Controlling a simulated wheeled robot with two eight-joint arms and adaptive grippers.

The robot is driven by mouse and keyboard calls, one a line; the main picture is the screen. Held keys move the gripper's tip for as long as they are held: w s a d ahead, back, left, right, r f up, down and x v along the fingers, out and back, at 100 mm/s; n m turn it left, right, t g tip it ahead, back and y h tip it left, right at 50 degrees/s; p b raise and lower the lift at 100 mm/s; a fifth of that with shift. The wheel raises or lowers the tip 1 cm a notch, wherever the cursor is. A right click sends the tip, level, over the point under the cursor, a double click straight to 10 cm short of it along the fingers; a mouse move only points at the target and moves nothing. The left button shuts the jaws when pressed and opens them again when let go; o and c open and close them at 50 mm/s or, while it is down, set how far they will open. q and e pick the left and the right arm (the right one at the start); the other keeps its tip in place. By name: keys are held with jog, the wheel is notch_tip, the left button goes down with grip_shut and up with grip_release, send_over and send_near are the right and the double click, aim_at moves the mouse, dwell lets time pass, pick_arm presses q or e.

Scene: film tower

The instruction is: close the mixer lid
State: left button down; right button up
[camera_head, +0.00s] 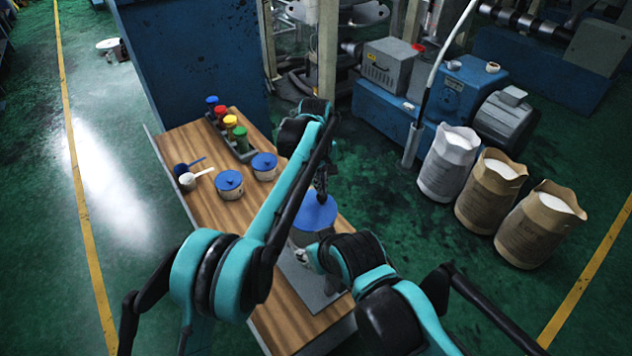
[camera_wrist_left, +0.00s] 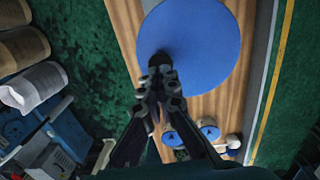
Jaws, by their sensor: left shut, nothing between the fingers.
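The mixer's round blue lid (camera_head: 314,213) lies roughly level on top of the mixer's grey body (camera_head: 303,239), at the near part of the wooden table. In the left wrist view the lid (camera_wrist_left: 205,45) fills the top middle as a large flat disc. My left gripper (camera_head: 321,196) points down over the lid. In the left wrist view its fingers (camera_wrist_left: 160,68) are shut and empty, with the tips over the lid's edge region. I cannot tell whether they touch it. My right arm is beside the mixer, but its gripper cannot be made out.
The wooden table (camera_head: 188,146) carries two blue-lidded pots (camera_head: 229,184), (camera_head: 264,168), scoops (camera_head: 187,180) and a rack of coloured bottles (camera_head: 232,129). Several open sacks (camera_head: 491,190) stand on the floor to the right. A blue machine (camera_head: 440,95) stands behind.

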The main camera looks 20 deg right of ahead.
pick_arm(q)
jog(key=shift+d+f, duration=0.4)
jog(key=shift+f, duration=0.4)
jog(key=shift+w, duration=0.1)
